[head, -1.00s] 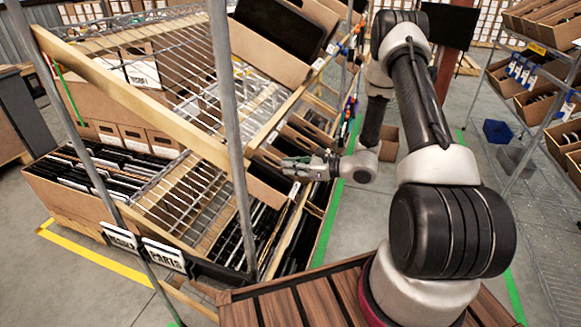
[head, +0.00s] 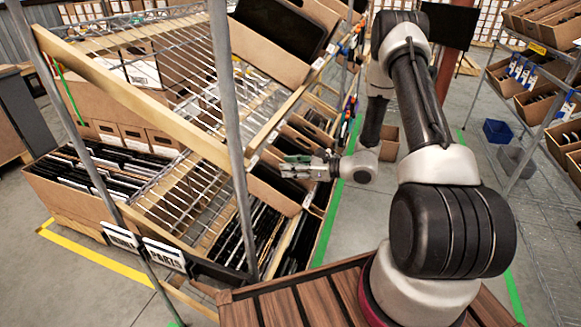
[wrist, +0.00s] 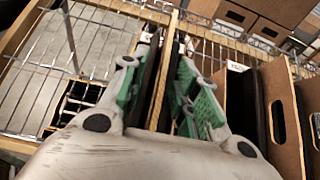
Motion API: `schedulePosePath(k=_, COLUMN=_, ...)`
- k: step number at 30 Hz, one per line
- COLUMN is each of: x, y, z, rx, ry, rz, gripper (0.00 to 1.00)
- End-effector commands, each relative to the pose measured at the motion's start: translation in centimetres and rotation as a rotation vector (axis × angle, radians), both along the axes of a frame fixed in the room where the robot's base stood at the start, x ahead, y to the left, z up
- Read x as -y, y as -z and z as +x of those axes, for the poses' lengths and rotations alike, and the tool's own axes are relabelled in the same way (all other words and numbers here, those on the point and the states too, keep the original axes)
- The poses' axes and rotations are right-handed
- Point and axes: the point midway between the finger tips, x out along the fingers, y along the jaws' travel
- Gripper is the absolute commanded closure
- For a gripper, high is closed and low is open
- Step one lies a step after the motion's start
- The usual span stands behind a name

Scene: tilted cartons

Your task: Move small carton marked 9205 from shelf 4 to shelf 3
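My gripper (head: 305,168) is at the front edge of the tilted rack in the head view, just above a brown carton (head: 273,196). In the wrist view its two green-padded fingers (wrist: 157,75) stand apart. A dark strip and a narrow brown strip (wrist: 165,85) show between them; I cannot tell whether the fingers touch these. A brown carton with a dark handle slot (wrist: 287,115) is close to the right finger. No mark 9205 is readable, so I cannot tell which carton bears it.
Tilted wire shelves with wooden rails (head: 150,105) and a grey post (head: 230,120) are left of my gripper. A large carton with a black item (head: 268,62) is above. Another rack (head: 545,110) is at the right. The floor between is mostly clear.

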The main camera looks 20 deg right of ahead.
Motion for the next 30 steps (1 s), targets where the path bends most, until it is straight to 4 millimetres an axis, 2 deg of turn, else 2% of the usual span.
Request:
schedulePosePath(k=5, x=1.8, y=-0.4, z=-1.1, rx=0.001, ry=0.004, rz=0.000, gripper=0.70)
schedulePosePath(k=12, x=6.1, y=-1.6, z=-4.2, rx=0.003, ry=0.005, rz=0.000, gripper=0.70)
schedulePosePath(k=18, x=8.7, y=-2.2, z=-6.1, rx=0.002, ry=0.003, rz=0.001, gripper=0.70)
schedulePosePath(k=22, x=9.4, y=-2.4, z=-6.7, rx=0.002, ry=0.001, rz=0.001, gripper=0.70)
schedulePosePath(k=30, x=9.5, y=-2.4, z=-6.8, rx=0.002, ry=0.000, rz=0.001, gripper=0.70)
